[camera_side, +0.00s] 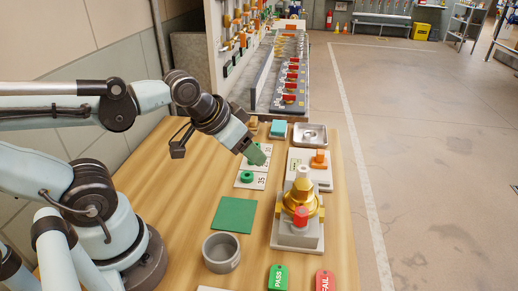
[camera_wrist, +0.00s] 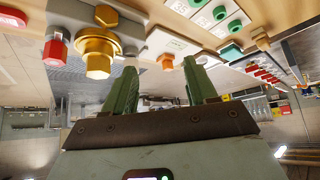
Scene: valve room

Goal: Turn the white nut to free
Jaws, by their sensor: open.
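A brass valve (camera_side: 299,204) stands on a grey block at the right of the wooden table. The white nut (camera_side: 303,172) shows at its far side in the side view, and a red nut (camera_side: 300,216) at its near side. In the wrist view the brass valve (camera_wrist: 98,48) is at upper left, with the red nut (camera_wrist: 56,48) left of it and the white nut (camera_wrist: 131,48) on its right. My gripper (camera_side: 257,155) is open and empty, above the table to the left of and beyond the valve. Its green fingers also show in the wrist view (camera_wrist: 157,78), apart from the nut.
A white plate with an orange fitting (camera_side: 319,159) stands just beyond the valve. Cards with green rings (camera_side: 247,177) lie below my gripper. A green mat (camera_side: 233,216), a grey cup (camera_side: 221,252) and PASS (camera_side: 277,278) and FAIL (camera_side: 325,281) tags are nearer.

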